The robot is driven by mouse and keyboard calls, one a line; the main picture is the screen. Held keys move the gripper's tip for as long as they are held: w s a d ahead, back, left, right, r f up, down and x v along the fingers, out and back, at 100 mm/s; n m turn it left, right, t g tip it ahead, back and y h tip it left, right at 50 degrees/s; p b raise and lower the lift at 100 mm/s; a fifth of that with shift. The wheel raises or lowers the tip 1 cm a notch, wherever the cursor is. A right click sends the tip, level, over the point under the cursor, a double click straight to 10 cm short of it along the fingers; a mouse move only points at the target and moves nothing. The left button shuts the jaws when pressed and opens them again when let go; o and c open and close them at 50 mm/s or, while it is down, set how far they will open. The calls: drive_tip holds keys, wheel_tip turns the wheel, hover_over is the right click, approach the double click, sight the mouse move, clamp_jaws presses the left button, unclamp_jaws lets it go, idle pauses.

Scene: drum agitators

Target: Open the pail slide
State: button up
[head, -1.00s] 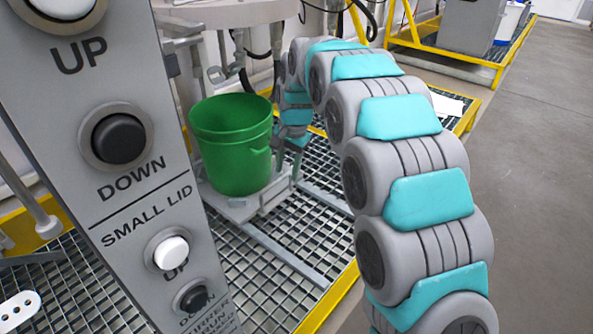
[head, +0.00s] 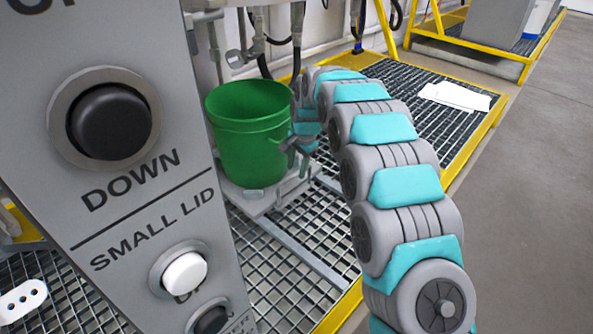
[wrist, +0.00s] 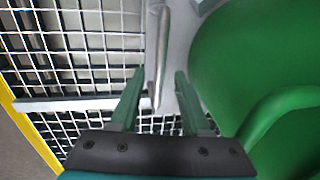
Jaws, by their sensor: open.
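The green pail (head: 250,135) stands upright on the grey pail slide (head: 262,204) in the head view. Its green side and handle fill the right of the wrist view (wrist: 245,60). My gripper (head: 290,148) is beside the pail's right side, partly hidden in the head view. In the wrist view my gripper (wrist: 160,75) is open. A slim grey metal bar (wrist: 162,50) lies between its two fingers, with gaps on both sides. I cannot tell how the bar joins the slide.
A grey control panel (head: 130,215) with DOWN and SMALL LID buttons stands close at left. Metal grating (head: 290,245) with a yellow edge (head: 340,305) surrounds the slide. White sheets (head: 455,96) lie on the grating behind. Open concrete floor (head: 530,200) is at right.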

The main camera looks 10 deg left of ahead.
drive_tip(key=shift+a+f, duration=0.1)
drive_tip(key=shift+f, duration=0.5)
clamp_jaws()
idle(1.0)
